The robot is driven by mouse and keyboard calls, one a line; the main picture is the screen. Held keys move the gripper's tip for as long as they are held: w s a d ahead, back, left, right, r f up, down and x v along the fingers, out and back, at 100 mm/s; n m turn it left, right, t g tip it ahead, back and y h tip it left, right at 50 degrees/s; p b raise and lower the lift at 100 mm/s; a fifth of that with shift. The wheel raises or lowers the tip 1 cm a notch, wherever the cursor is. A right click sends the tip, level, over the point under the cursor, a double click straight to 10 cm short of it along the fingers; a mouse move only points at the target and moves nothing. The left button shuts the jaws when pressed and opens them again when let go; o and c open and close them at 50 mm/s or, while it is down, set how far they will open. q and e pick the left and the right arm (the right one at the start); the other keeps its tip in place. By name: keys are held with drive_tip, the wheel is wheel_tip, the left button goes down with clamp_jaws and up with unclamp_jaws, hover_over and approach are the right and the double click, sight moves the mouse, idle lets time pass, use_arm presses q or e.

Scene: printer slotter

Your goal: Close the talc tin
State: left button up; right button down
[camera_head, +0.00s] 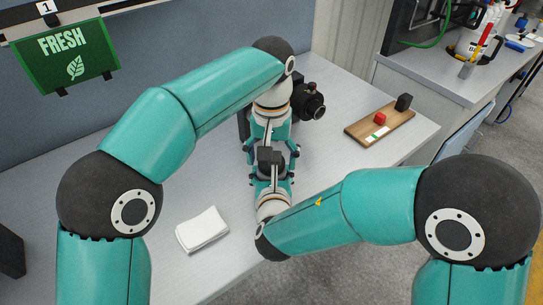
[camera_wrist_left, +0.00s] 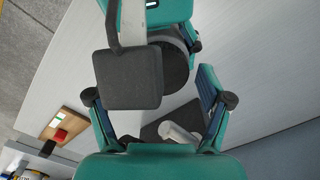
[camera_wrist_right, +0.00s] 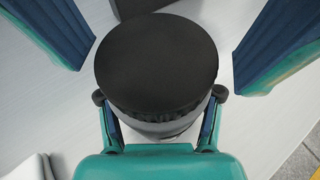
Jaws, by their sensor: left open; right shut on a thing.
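The talc tin appears to be the dark round can in the right wrist view, with a wide black top (camera_wrist_right: 155,62) and a greyish body (camera_wrist_right: 160,126) showing below its rim. I cannot tell whether the top is fully seated. My right gripper (camera_wrist_right: 160,118) is shut on the tin. My left gripper's open fingers show on both sides of it in that view, apart from it. In the left wrist view, the round black top (camera_wrist_left: 178,72) lies ahead of my open left gripper (camera_wrist_left: 158,105).
A black device with a lens (camera_head: 308,101) stands behind the grippers. A wooden board (camera_head: 396,122) with a red block and a dark block lies at right. A dark piece (camera_wrist_left: 158,134) lies beyond the left gripper.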

use_arm(q)
drive_tip(key=c, duration=1.2)
drive_tip(key=o, duration=1.4)
drive_tip(key=shift+c, duration=0.2)
drive_tip(key=shift+r, duration=3.65)
